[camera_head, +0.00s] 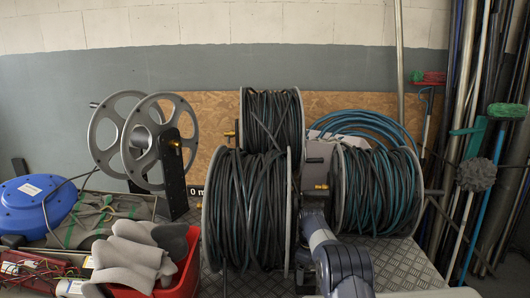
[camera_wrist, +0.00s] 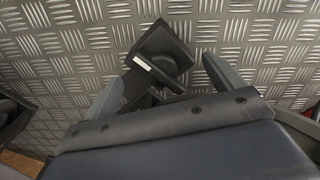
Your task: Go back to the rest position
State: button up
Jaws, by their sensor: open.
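My gripper (camera_wrist: 165,70) shows in the wrist view with its two grey fingers spread apart. A dark block-like part (camera_wrist: 163,48) with a small white strip lies between and beyond the fingers, over the ridged metal plate (camera_wrist: 60,60). I cannot tell whether the fingers touch it. In the camera_head view my arm rises at the bottom centre, in front of the plate and between two hose reels. The gripper's fingers cannot be made out there. The left front reel (camera_head: 245,210) and the right reel (camera_head: 378,190) are wound with dark and teal hose.
A third reel (camera_head: 271,120) stands behind. An empty grey reel (camera_head: 140,140) is at left, near a blue round case (camera_head: 35,205) and a red bin (camera_head: 180,280) of grey gloves. Poles and brushes (camera_head: 475,175) lean at right. Bare plate (camera_head: 400,262) shows front right.

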jog(key=n+p, duration=0.1)
jog(key=n, duration=0.5)
jog(key=shift+r, duration=2.3)
jog(key=shift+s, duration=0.1)
